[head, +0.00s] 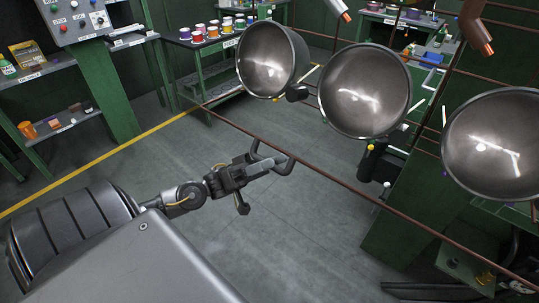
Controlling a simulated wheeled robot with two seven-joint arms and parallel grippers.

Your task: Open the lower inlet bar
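The lower inlet bar is probably the long thin rust-brown bar (400,216) that slopes from the upper left down to the lower right across the head view. A dark bent piece that looks like a handle (289,168) sits against it near the middle of the picture. My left gripper (272,164) reaches in from the left, with its fingers at this dark piece, just on the near side of the bar. The fingers and the dark piece overlap, so I cannot tell whether they grip it. My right gripper is not in view.
Shiny metal bowls (365,90) hang beyond the bar, at the upper middle and right. A green table with paint pots (212,32) stands behind, and green shelves (50,85) stand at the left. A yellow floor line (100,160) crosses the open grey floor.

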